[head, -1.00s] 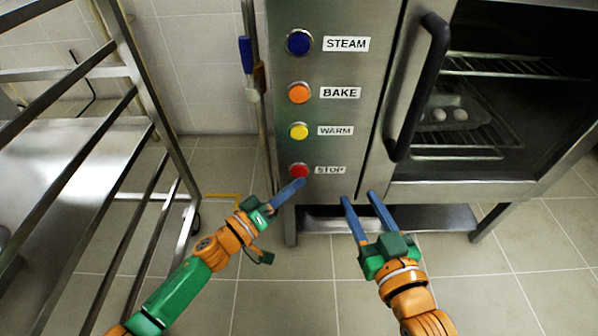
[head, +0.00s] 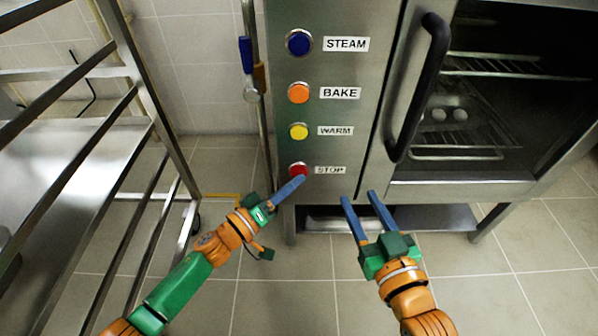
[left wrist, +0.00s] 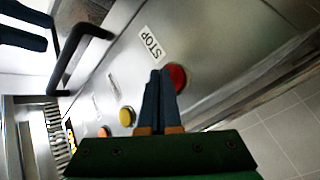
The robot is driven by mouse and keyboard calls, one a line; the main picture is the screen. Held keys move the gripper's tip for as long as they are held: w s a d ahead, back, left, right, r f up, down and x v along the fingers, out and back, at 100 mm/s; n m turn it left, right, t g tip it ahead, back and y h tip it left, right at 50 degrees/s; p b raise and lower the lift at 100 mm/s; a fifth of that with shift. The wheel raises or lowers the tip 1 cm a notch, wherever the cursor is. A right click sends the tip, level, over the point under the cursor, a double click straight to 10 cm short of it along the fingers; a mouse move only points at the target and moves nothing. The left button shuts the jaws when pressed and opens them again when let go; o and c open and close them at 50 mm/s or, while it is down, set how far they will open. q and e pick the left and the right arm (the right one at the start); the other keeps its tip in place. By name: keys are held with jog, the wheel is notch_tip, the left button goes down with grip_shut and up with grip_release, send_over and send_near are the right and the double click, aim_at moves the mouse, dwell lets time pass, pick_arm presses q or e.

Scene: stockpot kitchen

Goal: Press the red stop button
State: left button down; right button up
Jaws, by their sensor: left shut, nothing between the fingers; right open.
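The red stop button (head: 298,169) is the lowest of the column of buttons on the oven's steel panel, left of the STOP label (head: 330,170). My left gripper (head: 303,178) is shut and empty, its fingertips at the lower edge of the red button in the head view. In the left wrist view the red button (left wrist: 177,77) shows just right of the shut fingertips (left wrist: 160,72), partly covered by them. I cannot tell whether they touch it.
Above the red button sit the yellow WARM button (head: 298,131), orange BAKE button (head: 298,93) and blue STEAM button (head: 299,42). A black door handle (head: 420,85) stands out on the right. A steel rack (head: 150,120) stands at the left.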

pick_arm(q)
jog(key=shift+w, duration=0.4)
dwell(0.4)
jog(key=shift+s, duration=0.1)
jog(key=shift+s+p, duration=0.6)
jog(key=shift+s, duration=0.15)
jog(key=s+p, duration=0.3)
jog(key=s, duration=0.2)
dwell(0.4)
dwell(0.5)
